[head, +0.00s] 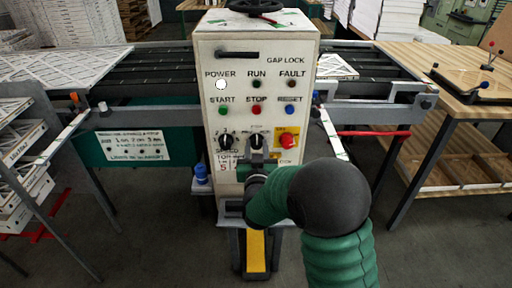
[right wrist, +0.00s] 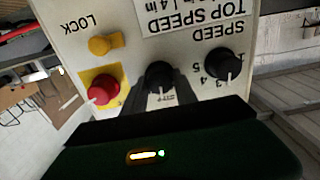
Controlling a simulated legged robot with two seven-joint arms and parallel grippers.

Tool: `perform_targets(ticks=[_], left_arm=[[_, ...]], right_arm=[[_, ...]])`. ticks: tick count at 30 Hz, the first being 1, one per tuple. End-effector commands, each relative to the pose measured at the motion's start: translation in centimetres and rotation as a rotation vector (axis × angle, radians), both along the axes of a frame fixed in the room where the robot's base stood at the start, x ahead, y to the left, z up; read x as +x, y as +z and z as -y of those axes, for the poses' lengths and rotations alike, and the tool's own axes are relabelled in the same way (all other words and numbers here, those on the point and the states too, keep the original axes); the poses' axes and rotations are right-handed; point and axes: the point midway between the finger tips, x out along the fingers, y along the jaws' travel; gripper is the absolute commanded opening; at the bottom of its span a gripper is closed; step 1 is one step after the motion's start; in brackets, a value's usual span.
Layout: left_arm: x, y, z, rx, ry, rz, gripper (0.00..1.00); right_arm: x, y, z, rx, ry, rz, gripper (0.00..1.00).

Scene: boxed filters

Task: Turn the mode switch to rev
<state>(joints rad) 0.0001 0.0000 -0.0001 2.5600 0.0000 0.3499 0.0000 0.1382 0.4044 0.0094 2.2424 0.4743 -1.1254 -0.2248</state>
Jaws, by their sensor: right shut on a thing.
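The mode switch is a black rotary knob (head: 256,141) in the middle of the lower row on the cabinet front. In the right wrist view, which is upside down, the same knob (right wrist: 159,74) shows a small pale mark at its lower edge. My right gripper (head: 257,154) reaches up to it from below. Its dark fingers (right wrist: 160,98) are shut on the knob, and partly hide the markings around it, so I cannot read its position. My left gripper is not in view.
A black speed knob (head: 226,141) sits left of the switch, and a red button (head: 287,140) on a yellow plate sits right. A yellow lock knob (right wrist: 106,44) is close by. Start (head: 223,110), stop (head: 256,110) and reset (head: 290,109) buttons are above. Conveyor rails flank the cabinet (head: 207,60).

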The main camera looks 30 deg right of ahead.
Motion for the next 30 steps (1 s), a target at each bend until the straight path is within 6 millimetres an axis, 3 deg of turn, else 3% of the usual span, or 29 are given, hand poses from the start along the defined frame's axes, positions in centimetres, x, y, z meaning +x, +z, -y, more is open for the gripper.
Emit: perform_targets(ticks=[17, 30], left_arm=[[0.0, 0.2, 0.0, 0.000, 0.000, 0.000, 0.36], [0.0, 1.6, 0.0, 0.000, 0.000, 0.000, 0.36]], right_arm=[[0.1, -0.1, -0.3, -0.042, 0.007, -0.029, 0.00], [0.1, 0.0, -0.3, -0.284, 0.007, -0.181, 0.00]])
